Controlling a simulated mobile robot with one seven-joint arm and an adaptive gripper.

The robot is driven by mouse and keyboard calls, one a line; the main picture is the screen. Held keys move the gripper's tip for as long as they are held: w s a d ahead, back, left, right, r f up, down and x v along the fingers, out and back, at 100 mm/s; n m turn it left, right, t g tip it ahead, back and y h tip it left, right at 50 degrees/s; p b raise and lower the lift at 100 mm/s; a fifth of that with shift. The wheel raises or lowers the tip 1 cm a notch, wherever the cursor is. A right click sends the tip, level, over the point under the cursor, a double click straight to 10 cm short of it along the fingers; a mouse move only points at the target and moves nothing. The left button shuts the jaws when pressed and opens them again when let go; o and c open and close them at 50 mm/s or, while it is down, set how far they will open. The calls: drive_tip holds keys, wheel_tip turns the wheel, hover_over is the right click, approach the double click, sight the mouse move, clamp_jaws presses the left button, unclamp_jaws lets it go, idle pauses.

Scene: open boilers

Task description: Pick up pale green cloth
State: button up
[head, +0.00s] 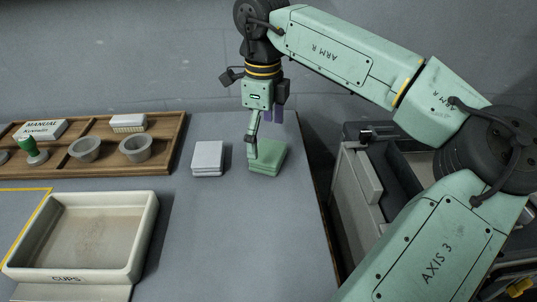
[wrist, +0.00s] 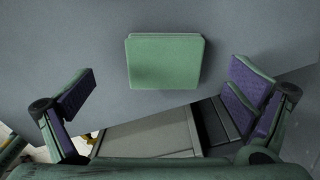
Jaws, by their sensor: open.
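The pale green cloth (head: 268,159) is a folded square stack on the grey table, near its right edge. It also shows in the wrist view (wrist: 165,61), lying flat at top centre. My gripper (head: 265,130) is above the cloth in the head view, pointing down, and hides part of the cloth's left side. In the wrist view my gripper (wrist: 168,98) has its purple-padded fingers spread wide, one on each side below the cloth. Nothing is between the fingers.
A folded grey-white cloth (head: 208,157) lies just left of the green one. A wooden tray (head: 178,138) with cups, a stamp and a brush stands further left. A cream "CUPS" bin (head: 147,222) is at front left.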

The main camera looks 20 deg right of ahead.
sight(269, 151)
drive_tip(key=f, duration=0.2)
drive_tip(key=d+f, duration=0.1)
drive_tip(key=f, duration=0.2)
drive_tip(key=shift+p, duration=0.4)
drive_tip(key=shift+c, duration=0.4)
drive_tip(key=c, duration=1.2)
drive_tip(key=shift+r, duration=0.1)
drive_tip(key=shift+r+p, duration=2.9)
drive_tip(key=shift+r, duration=11.05)
